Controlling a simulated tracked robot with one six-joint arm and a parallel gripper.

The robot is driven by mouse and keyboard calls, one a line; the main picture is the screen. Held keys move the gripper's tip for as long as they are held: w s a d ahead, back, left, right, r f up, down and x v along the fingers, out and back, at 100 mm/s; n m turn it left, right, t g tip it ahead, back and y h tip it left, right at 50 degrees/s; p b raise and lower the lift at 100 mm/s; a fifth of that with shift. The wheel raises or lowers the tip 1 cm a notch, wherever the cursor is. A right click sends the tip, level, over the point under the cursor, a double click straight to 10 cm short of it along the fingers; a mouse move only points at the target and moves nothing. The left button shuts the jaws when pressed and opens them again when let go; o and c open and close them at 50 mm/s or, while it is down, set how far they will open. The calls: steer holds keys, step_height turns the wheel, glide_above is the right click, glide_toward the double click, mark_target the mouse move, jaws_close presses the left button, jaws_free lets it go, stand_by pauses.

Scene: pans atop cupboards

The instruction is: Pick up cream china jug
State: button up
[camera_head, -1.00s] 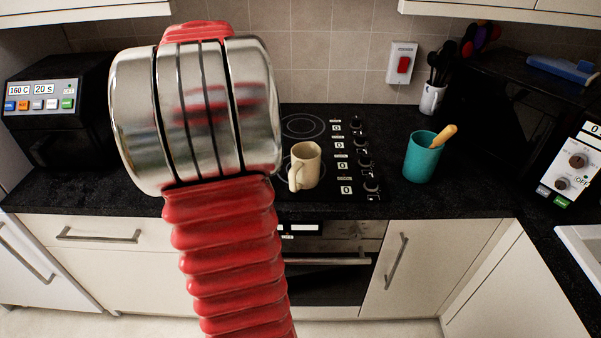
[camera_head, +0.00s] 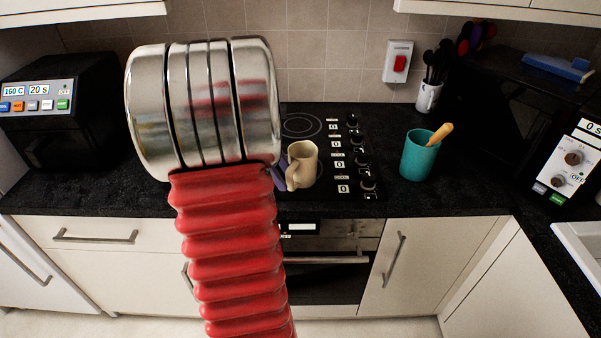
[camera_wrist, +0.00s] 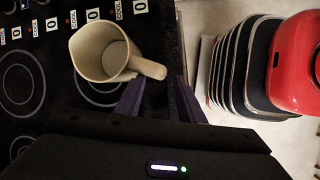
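The cream china jug (camera_head: 304,165) stands upright on the black hob, with its handle toward my gripper. In the wrist view the jug (camera_wrist: 103,46) shows its open mouth, and its handle points to the lower right. My gripper (camera_wrist: 160,84) is open, with one purple finger on each side just short of the handle's end. Whether a finger touches the handle cannot be told. In the head view only a bit of purple finger (camera_head: 279,179) shows beside the jug. My arm hides the rest of the gripper there.
The hob (camera_head: 345,188) has a row of knobs right of the jug. A teal cup (camera_head: 418,158) with a wooden-handled utensil stands further right. A utensil pot (camera_head: 429,97) is behind it. A black appliance (camera_head: 60,130) stands at the left. The worktop between hob and teal cup is clear.

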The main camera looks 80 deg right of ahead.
mark_target(291, 186)
steer(key=shift+x, duration=2.6)
steer(key=shift+s, duration=0.1)
steer(key=shift+c, duration=0.7)
jaws_close()
